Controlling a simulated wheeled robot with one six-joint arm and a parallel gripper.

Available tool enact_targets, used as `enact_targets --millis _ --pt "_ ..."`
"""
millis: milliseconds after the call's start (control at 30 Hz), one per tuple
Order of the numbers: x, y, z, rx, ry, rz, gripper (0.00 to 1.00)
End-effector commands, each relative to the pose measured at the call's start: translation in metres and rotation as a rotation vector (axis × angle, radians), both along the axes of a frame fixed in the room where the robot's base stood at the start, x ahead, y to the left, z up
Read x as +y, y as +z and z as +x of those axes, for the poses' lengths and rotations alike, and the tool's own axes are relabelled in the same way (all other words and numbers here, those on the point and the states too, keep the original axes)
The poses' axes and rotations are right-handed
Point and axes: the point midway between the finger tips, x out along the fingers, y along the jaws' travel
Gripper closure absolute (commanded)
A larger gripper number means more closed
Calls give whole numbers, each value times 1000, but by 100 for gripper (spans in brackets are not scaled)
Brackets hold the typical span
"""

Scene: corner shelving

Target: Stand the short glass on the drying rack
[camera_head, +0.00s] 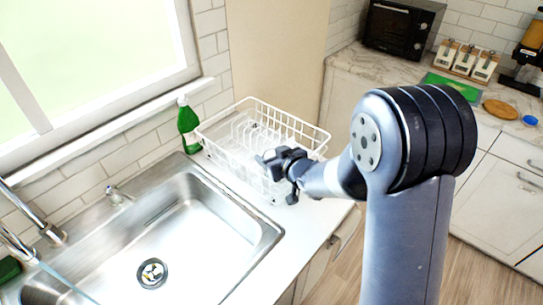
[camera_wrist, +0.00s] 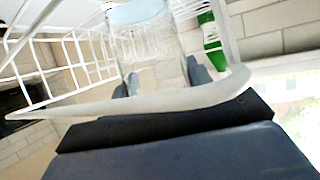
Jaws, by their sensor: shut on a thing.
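The drying rack (camera_head: 262,128) is a white wire basket on the counter to the right of the sink, with upright wires inside. My gripper (camera_head: 270,160) is at the rack's near side, by its rim, partly hidden by its own wrist in the head view. In the wrist view the short glass (camera_wrist: 152,55) is clear, with a pale bluish end at the top of the picture. The dark fingers of my gripper (camera_wrist: 160,82) are on either side of it, shut on it. White rack wires (camera_wrist: 75,62) show beside and behind the glass. I cannot tell whether the glass touches the rack.
A green bottle (camera_head: 188,125) stands at the rack's left, against the tiled wall. The steel sink (camera_head: 150,240) lies to the left with a faucet (camera_head: 40,228). A black oven (camera_head: 400,27) and a green board (camera_head: 452,87) are on the far counter.

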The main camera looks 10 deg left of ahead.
Motion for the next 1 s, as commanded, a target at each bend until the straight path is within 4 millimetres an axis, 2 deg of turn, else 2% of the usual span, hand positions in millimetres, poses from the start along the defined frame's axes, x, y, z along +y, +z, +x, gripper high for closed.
enact_targets --millis 167,667,700,933,1000 --pt "0 1 0 -3 0 1 78" --pt "0 -12 0 -1 0 -1 78" --pt "0 -13 0 2 0 -3 45" --pt "-1 -15 -1 6 1 -7 26" --pt "-1 -16 -2 6 1 -8 24"
